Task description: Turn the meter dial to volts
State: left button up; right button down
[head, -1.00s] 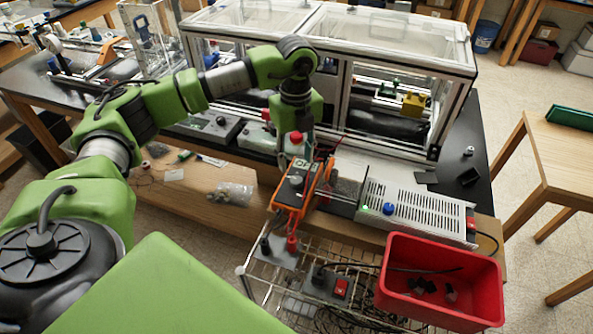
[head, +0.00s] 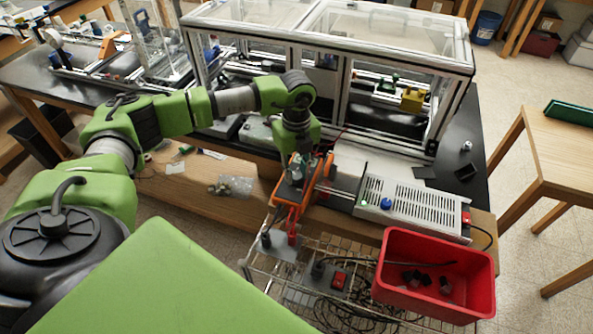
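The meter (head: 287,193) is an orange-cased unit with a dark face, at the front edge of the bench near the middle of the head view. My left gripper (head: 297,172) points down over the upper part of its face. It hides the screen and the dial, so I cannot read the dial setting. The fingers are small and dark here; I cannot tell whether they touch the dial or how far apart they are. My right gripper is not in view.
A silver vented power supply (head: 412,208) stands right of the meter. A red bin (head: 440,307) with dark pieces sits in front on a wire rack (head: 262,283). Behind is a clear-panelled extrusion frame enclosure (head: 380,58). Red leads run around the meter.

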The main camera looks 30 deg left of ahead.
pick_arm(q)
jog(key=m+b, duration=0.2)
jog(key=shift+f+b, duration=0.2)
jog(key=shift+b, duration=0.1)
jog(key=m+b, duration=0.2)
jog(key=m, duration=0.1)
jog(key=m+b, duration=0.3)
jog(key=m, duration=0.1)
jog(key=shift+b, duration=0.35)
jog(key=shift+r+m+b, duration=0.2)
jog(key=shift+m+b, duration=0.55)
jog(key=shift+m, duration=0.55)
jog(key=o, duration=1.1)
jog(key=shift+o, duration=0.2)
